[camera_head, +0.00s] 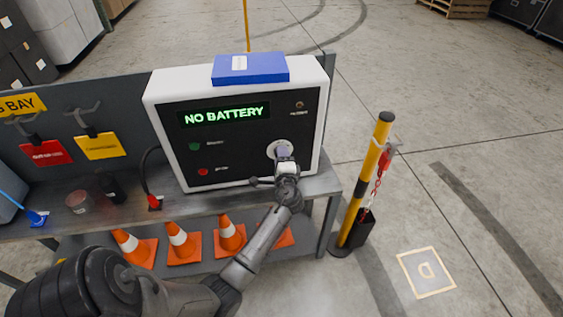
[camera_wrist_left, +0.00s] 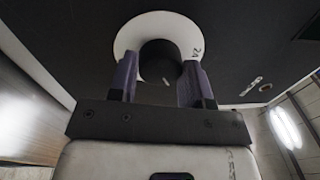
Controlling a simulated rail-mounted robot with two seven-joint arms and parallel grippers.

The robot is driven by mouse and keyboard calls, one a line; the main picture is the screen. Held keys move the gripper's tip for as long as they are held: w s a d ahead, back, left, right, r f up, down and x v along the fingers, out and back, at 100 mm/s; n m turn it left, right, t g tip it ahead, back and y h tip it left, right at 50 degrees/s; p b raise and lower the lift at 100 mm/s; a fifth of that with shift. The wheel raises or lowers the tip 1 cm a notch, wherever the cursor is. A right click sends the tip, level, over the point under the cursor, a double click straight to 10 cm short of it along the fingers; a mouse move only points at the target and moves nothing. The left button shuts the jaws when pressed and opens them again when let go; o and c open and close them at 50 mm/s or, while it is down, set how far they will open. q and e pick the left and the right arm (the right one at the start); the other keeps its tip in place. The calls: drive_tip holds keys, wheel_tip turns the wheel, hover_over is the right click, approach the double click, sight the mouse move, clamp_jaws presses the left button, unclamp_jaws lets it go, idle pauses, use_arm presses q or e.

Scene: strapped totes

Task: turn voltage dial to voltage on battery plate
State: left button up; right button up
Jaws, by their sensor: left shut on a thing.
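The voltage dial is a black knob (camera_wrist_left: 160,60) on a white disc (camera_wrist_left: 150,27) with a number like 24 at its right edge. In the head view the disc (camera_head: 273,149) sits at the lower right of the charger's black front panel (camera_head: 235,150). My left gripper (camera_head: 283,153) reaches it; in the left wrist view its two fingers (camera_wrist_left: 158,75) are closed around the knob's sides. The charger's display (camera_head: 224,115) reads NO BATTERY in green. A blue box (camera_head: 262,69) with a white label lies on top of the charger; the label is too small to read. No battery plate is clearly visible.
The charger stands on a grey bench (camera_head: 322,186) with several orange cones (camera_head: 230,234) below. A yellow post (camera_head: 365,182) with a red chain stands to the right. Red (camera_head: 46,152) and yellow (camera_head: 101,146) tags hang at left.

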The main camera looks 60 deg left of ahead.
use_arm(q)
drive_tip(key=shift+n, duration=0.4)
drive_tip(key=o, duration=0.9)
drive_tip(key=shift+d, duration=0.1)
drive_tip(key=p+v, duration=0.1)
drive_tip(key=v, duration=1.2)
drive_tip(key=shift+s+d, duration=0.2)
drive_tip(key=shift+d, duration=0.15)
